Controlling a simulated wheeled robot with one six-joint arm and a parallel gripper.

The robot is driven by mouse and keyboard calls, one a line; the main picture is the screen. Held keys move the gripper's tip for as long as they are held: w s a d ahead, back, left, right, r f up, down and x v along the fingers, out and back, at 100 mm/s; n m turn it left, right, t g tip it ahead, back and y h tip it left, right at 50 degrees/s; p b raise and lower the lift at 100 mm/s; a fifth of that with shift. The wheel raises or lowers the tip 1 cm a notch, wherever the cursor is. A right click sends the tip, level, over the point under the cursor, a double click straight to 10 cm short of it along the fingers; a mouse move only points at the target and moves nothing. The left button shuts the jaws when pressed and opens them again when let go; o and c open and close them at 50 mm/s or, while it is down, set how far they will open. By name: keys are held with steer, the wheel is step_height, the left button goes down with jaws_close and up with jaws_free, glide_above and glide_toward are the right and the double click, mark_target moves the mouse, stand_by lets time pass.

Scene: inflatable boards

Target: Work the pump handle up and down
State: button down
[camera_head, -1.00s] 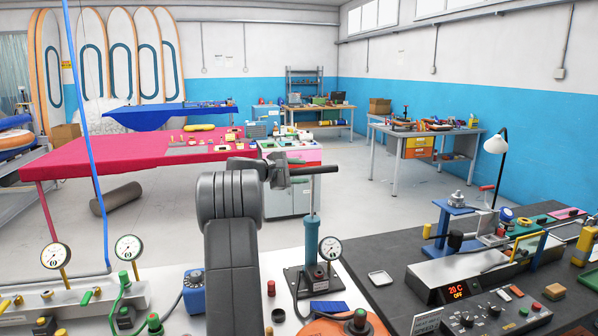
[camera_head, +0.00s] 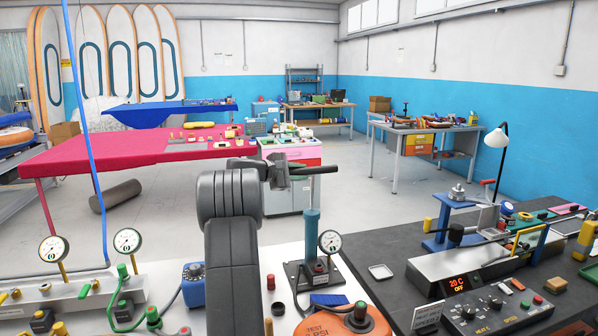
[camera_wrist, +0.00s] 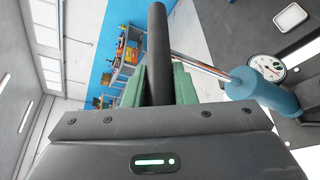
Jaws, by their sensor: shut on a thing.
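The pump stands upright on the white tabletop, with a teal barrel (camera_head: 311,227) and a thin metal rod (camera_head: 312,192) rising from it. Its dark crossbar handle (camera_head: 318,170) tops the rod. My gripper (camera_head: 281,172) is shut on the left end of this handle. In the wrist view the dark handle (camera_wrist: 158,50) sits between the green fingers (camera_wrist: 160,88), with the shiny rod (camera_wrist: 200,62) running to the teal barrel (camera_wrist: 262,90). A length of rod shows, so the handle is raised above the barrel. A round gauge (camera_head: 330,242) is beside the barrel.
An orange round test unit (camera_head: 343,326) and a blue block (camera_head: 328,299) lie close in front of the pump. A dark bench (camera_head: 400,312) with a heater control box (camera_head: 490,295) is at right. Gauges (camera_head: 127,241) and hoses stand at left.

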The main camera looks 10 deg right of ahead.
step_height(320, 180, down, 7)
steer(key=b, duration=0.3)
steer(key=shift+f+b, duration=0.15)
steer(key=shift+b, duration=0.15)
steer(key=c, duration=1.2)
jaws_free()
steer(key=shift+a+r, duration=0.15)
steer(key=shift+r, duration=0.05)
steer(key=b+v, duration=0.1)
steer(key=v, duration=1.2)
steer(key=shift+s+a+r+b, duration=0.15)
steer(key=shift+a+b, duration=0.1)
steer(key=shift+b, duration=0.15)
